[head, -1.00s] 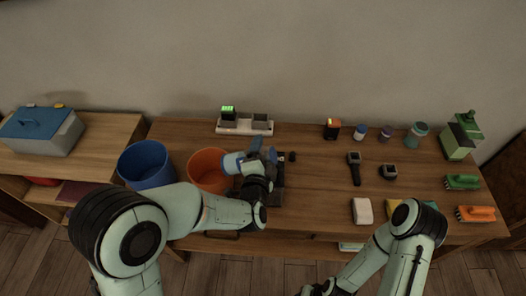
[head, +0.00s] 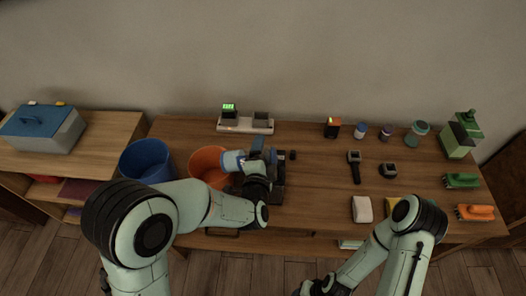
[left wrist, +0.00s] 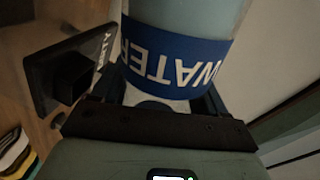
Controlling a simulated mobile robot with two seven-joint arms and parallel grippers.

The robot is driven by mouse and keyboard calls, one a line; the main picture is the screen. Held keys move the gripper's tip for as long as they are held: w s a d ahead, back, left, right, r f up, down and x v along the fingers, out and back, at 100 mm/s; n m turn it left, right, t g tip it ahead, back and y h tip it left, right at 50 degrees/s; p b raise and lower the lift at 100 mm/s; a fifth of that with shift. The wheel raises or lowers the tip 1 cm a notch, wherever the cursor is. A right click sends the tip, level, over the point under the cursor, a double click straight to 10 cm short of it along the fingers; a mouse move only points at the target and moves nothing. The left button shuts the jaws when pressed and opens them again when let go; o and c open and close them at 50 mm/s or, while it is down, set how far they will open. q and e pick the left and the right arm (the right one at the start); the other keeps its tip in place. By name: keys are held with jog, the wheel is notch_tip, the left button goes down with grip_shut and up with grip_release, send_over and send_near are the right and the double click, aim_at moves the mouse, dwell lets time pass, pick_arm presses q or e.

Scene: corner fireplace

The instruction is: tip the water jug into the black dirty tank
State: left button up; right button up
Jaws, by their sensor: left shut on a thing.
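The water jug (head: 233,161) is pale blue with a darker blue band. My left gripper (head: 256,168) is shut on it above the table, and it looks tilted, its pale end by the right rim of the orange bucket. In the left wrist view the jug (left wrist: 180,55) fills the jaws, with "WATER" on its band upside down. The black dirty tank (head: 277,192) is mostly hidden behind my left gripper and wrist; a black labelled part beside the jaws (left wrist: 62,75) may be it. My right gripper (head: 316,288) is low at the bottom edge, too small to read.
The orange bucket (head: 207,167) and a blue bucket (head: 146,161) stand left of the jug. A charger strip (head: 245,125) lies behind. Handheld devices (head: 354,168), small jars (head: 361,131), sponges and brushes (head: 475,212) occupy the right side. Bare table lies between (head: 315,185).

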jog(key=shift+w+r, duration=0.1)
pick_arm(q)
jog(key=shift+f+m, duration=0.2)
jog(key=shift+m, duration=0.1)
pick_arm(e)
jog(key=shift+w+r, duration=0.1)
pick_arm(q)
jog(key=shift+y, duration=0.3)
pick_arm(e)
jog(key=shift+r, duration=0.15)
pick_arm(q)
jog(key=shift+f+m+p, duration=0.25)
jog(key=shift+m+p, duration=0.05)
jog(key=shift+p, duration=0.05)
pick_arm(e)
jog(key=shift+w, duration=0.15)
pick_arm(q)
jog(key=shift+a+f+m, duration=0.1)
jog(key=shift+f+m, duration=0.15)
jog(key=shift+m, duration=0.25)
pick_arm(e)
jog(key=shift+w+r, duration=0.15)
jog(key=shift+r, duration=0.2)
pick_arm(q)
jog(key=shift+f+y+p, duration=0.2)
jog(key=shift+y+p, duration=0.1)
pick_arm(e)
jog(key=shift+w+r, duration=0.1)
